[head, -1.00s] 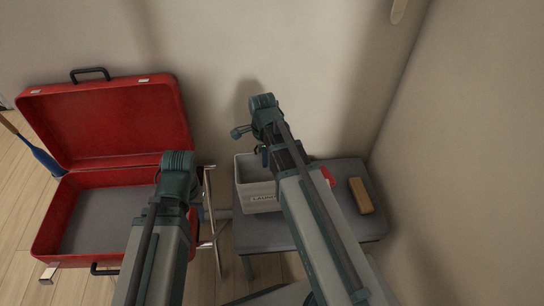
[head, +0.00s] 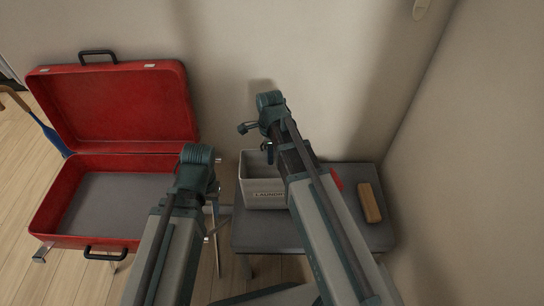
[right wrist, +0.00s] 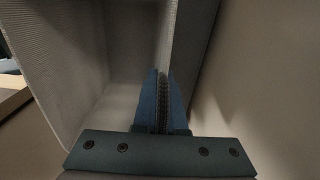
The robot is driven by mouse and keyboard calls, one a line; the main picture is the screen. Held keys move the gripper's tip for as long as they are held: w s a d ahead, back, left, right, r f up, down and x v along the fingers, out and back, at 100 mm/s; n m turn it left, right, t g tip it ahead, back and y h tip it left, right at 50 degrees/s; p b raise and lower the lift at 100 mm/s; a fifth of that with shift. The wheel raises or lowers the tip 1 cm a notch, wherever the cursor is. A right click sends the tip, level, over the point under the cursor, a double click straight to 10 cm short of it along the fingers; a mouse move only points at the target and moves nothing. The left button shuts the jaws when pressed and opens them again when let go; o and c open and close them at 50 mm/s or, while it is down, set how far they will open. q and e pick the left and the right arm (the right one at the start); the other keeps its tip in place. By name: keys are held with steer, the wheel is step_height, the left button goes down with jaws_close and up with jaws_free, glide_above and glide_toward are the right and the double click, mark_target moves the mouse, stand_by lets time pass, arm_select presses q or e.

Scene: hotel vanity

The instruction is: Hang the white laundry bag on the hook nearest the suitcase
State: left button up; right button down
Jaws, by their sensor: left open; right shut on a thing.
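My right gripper (head: 268,152) points down at the bag's rim. In the right wrist view its blue fingers (right wrist: 161,103) are shut on the bag's wall (right wrist: 170,40). My left gripper (head: 205,188) is open and empty beside the suitcase, its fingers mostly hidden behind its wrist. The red suitcase (head: 125,105) lies open at left.
The grey bench (head: 320,235) carries a wooden block or brush (head: 369,202) and a red item (head: 336,180) partly behind my right arm. A blue-ended stick (head: 52,138) stands left of the suitcase.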

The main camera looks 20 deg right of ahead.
steer(key=shift+f, duration=0.2)
steer(key=c, duration=1)
jaws_free()
steer(key=shift+r, duration=0.1)
